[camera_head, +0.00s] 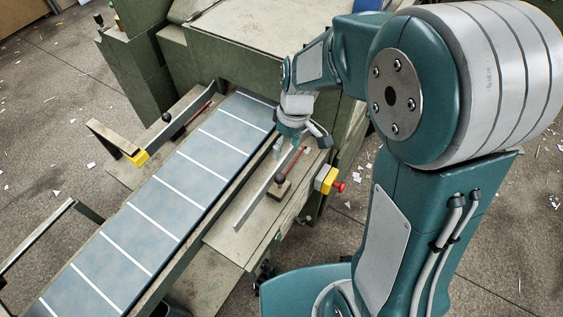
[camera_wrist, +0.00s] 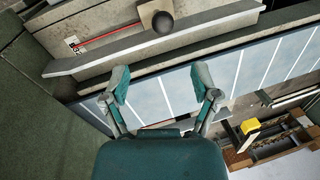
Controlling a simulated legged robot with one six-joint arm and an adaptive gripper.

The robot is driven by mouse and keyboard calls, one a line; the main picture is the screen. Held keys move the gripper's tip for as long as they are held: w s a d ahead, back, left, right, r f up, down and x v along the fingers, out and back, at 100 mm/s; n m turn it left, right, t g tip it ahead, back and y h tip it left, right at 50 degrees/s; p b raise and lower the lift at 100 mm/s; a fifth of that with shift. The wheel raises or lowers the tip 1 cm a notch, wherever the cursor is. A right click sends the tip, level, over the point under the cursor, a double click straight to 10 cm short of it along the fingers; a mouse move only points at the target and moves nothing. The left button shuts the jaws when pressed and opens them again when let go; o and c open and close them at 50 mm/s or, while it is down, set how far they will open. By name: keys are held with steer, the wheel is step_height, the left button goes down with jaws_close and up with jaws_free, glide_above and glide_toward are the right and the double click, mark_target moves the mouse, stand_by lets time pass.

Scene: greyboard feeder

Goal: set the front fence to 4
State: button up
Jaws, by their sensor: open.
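The fence nearer me, taken as the front fence (camera_head: 262,197), is a long grey metal bar along the right side of the conveyor belt. Its block carries a dark round knob (camera_head: 279,178), with a red-marked scale (camera_head: 297,158) beside it. In the wrist view the fence (camera_wrist: 150,47) lies beyond the fingers, with its knob (camera_wrist: 163,22) at the top and the red scale strip (camera_wrist: 110,35) to the left. The scale's figures are too small to read. My gripper (camera_wrist: 160,80) is open and empty, above the belt side of the fence, apart from the knob.
The blue belt with white lines (camera_head: 161,189) runs along the machine. A second fence with a dark knob (camera_head: 166,117) stands on its far side. A yellow box with a red button (camera_head: 330,181) sits to the right of the near fence. The green machine housing (camera_head: 235,50) rises behind.

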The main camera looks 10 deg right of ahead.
mark_target(280, 174)
steer(key=f, duration=0.3)
steer(key=s+a+f, duration=0.1)
steer(key=f, duration=0.5)
steer(key=shift+s+a+f, duration=0.1)
steer(key=shift+s+a, duration=0.2)
steer(key=shift+a, duration=0.1)
steer(key=shift+f, duration=0.65)
